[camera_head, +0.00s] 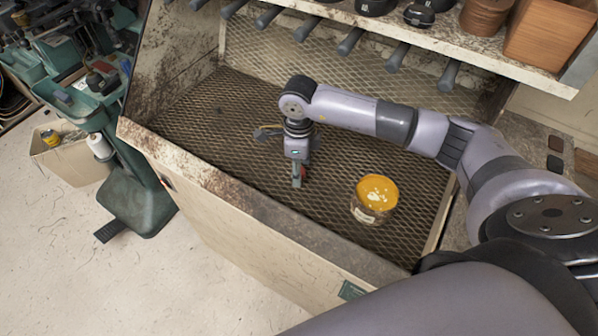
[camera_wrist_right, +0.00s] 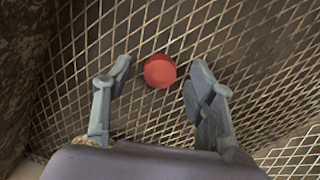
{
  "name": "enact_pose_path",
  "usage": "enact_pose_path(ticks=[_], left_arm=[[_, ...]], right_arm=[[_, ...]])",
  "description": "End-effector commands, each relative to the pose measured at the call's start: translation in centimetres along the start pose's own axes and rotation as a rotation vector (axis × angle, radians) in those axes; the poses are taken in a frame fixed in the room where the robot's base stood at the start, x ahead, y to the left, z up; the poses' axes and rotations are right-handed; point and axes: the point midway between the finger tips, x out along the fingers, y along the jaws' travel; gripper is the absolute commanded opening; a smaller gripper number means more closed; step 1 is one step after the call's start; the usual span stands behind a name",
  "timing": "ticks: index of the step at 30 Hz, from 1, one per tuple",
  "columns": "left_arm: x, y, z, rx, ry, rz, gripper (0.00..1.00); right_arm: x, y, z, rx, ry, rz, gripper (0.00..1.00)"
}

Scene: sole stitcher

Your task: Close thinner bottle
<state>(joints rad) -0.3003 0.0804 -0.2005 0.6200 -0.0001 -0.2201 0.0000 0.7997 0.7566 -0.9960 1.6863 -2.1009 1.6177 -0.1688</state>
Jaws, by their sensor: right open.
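A round red cap (camera_wrist_right: 160,71) lies on the metal mesh, seen between and beyond my right fingertips in the right wrist view. In the head view only a bit of red shows beside the fingers. My right gripper (camera_head: 298,181) points down over the mesh; its two fingers (camera_wrist_right: 159,75) are apart with nothing between them. A short, wide jar (camera_head: 375,199) with an orange top and pale spots stands on the mesh to the right of the gripper. I cannot tell whether it is the thinner bottle. My left gripper is out of view.
The mesh-floored bin (camera_head: 215,115) has a raised front rim (camera_head: 260,205). A shelf (camera_head: 450,40) with pegs below it overhangs the back. A white bottle (camera_head: 100,147) stands far left by a green machine. Mesh left of the gripper is mostly clear.

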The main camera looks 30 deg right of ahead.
Motion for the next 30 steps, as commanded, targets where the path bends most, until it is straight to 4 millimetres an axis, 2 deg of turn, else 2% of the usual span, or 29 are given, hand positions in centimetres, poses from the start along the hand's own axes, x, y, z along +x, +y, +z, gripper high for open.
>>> enact_pose_path(ticks=[2,16,25,30], left_arm=[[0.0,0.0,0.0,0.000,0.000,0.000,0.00],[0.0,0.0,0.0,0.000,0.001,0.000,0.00],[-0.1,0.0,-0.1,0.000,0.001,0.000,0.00],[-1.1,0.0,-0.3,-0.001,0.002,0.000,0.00]], right_arm=[[0.0,0.0,0.0,0.000,0.000,0.000,0.50],[0.0,0.0,0.0,0.000,0.000,0.000,0.19],[-0.2,-0.1,0.0,0.001,0.000,0.000,0.18],[-2.1,-0.7,-0.2,0.004,-0.002,-0.002,0.18]])
